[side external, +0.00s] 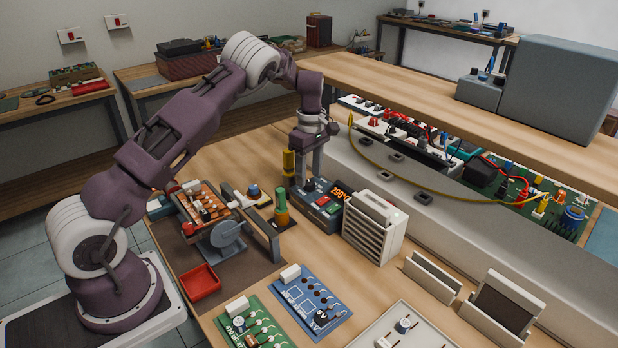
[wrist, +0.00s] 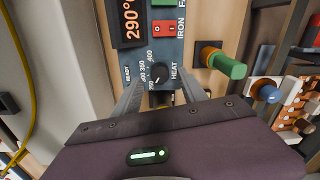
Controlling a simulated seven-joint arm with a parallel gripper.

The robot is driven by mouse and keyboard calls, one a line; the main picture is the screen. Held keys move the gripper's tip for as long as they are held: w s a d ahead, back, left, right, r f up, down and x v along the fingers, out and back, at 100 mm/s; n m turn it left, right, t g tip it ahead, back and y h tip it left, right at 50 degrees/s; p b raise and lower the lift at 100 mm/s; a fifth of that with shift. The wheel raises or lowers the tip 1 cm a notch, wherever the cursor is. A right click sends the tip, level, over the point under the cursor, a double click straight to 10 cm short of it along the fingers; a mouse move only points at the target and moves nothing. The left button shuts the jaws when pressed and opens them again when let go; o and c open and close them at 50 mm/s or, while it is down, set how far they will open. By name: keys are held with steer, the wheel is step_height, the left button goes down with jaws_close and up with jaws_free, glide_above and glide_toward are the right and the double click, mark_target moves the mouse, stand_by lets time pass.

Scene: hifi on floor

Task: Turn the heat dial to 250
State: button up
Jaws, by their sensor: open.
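The soldering station (side external: 322,208) is a blue-grey box on the bench with a lit orange display. In the wrist view the display (wrist: 129,22) reads 290°. The heat dial (wrist: 160,73) is a small black knob on the panel, with a printed scale beside it and the label HEAT. The exact mark its pointer is at is too small to tell. My gripper (wrist: 163,88) is open, one finger on each side of the dial. It also shows above the station in the side view (side external: 310,168). Whether the fingers touch the knob cannot be told.
A red IRON switch (wrist: 163,34) is beside the dial on the panel. A green-handled tool (wrist: 232,68) stands close by, also in the side view (side external: 281,205). A white vented box (side external: 374,228) is right of the station. A shelf (side external: 450,110) overhangs behind.

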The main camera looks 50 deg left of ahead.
mark_target(310, 181)
step_height(310, 181, up, 5)
steer(key=shift+w+r, duration=0.1)
steer(key=shift+r, duration=0.1)
steer(key=s+d+r+m+t+h, duration=0.1)
steer(key=s+d+r+m+t, duration=0.1)
steer(key=s+d+r+m, duration=0.5)
steer(key=s+d+r+m+t, duration=0.25)
steer(key=s+d+r, duration=0.35)
steer(key=s+r, duration=0.5)
steer(key=s+d+m+t, duration=0.1)
steer(key=s+d+m, duration=0.2)
steer(key=s+m, duration=0.2)
steer(key=s+d+m+y, duration=0.1)
steer(key=s+d+m, duration=0.2)
steer(key=s, duration=0.9)
steer(key=m, duration=0.3)
steer(key=shift+d+f+t, duration=0.2)
steer(key=shift+f+t, duration=0.1)
steer(key=shift+t, duration=0.05)
